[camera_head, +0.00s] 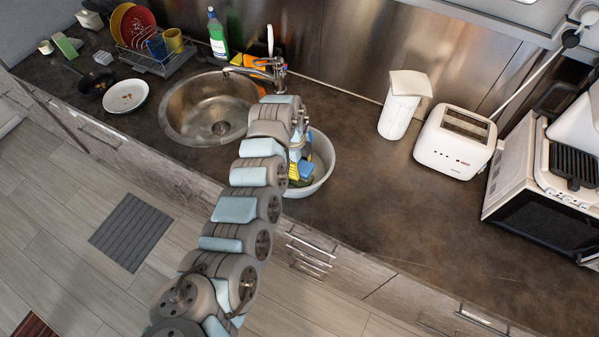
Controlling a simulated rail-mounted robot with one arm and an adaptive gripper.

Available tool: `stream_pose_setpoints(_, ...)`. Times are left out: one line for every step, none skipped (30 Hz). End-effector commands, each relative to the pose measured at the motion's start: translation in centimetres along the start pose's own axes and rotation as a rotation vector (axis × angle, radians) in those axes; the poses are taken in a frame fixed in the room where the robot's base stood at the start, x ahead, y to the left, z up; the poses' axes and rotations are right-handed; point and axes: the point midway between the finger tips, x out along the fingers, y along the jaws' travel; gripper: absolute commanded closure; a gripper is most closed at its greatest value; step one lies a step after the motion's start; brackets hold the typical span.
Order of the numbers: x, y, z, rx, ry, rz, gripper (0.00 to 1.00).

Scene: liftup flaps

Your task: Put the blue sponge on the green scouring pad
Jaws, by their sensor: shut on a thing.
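My gripper (298,162) points down into a white bowl (322,177) on the counter, and my own wrist partly hides it. It is shut on what looks like the blue sponge (306,170), a small blue patch at the fingertips inside the bowl rim. Yellow shows close beside the blue; I cannot tell whether it is part of the sponge or a separate thing. The green scouring pad cannot be made out for certain; dark green-yellow bits show low in the bowl, partly hidden by my arm.
The round sink (190,108) and its tap (270,68) are left of the bowl. A dish rack (160,62), a white plate (125,96) and a green bottle (217,35) stand further left. A white toaster (455,142) is at right.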

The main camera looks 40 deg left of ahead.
Motion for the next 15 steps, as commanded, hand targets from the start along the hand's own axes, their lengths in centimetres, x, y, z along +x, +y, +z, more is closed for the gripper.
stream_pose_setpoints(0.1,0.0,0.1,0.000,-0.001,0.000,0.67)
stream_pose_setpoints(0.2,0.0,0.1,0.000,-0.001,0.000,0.67)
stream_pose_setpoints(0.3,0.0,0.1,-0.001,-0.001,-0.001,0.67)
stream_pose_setpoints(0.5,0.0,0.1,-0.001,-0.001,-0.001,0.67)
stream_pose_setpoints(0.7,0.0,0.2,-0.001,-0.002,-0.001,0.67)
stream_pose_setpoints(1.0,0.0,0.3,-0.001,-0.002,0.000,0.67)
stream_pose_setpoints(1.3,0.1,0.3,-0.002,-0.002,0.001,0.67)
stream_pose_setpoints(1.6,0.1,0.4,-0.002,-0.001,0.002,0.67)
stream_pose_setpoints(2.2,0.1,0.4,0.000,0.000,0.004,0.67)
stream_pose_setpoints(2.5,0.1,0.4,0.001,-0.001,0.005,0.67)
stream_pose_setpoints(2.8,0.1,0.4,0.001,-0.002,0.004,0.67)
stream_pose_setpoints(3.2,0.0,0.6,0.001,-0.003,0.001,0.67)
stream_pose_setpoints(3.5,0.0,0.7,0.000,-0.003,-0.001,0.67)
stream_pose_setpoints(3.7,0.0,0.7,-0.001,-0.003,-0.001,0.67)
stream_pose_setpoints(3.9,0.0,0.8,-0.001,-0.002,-0.001,0.67)
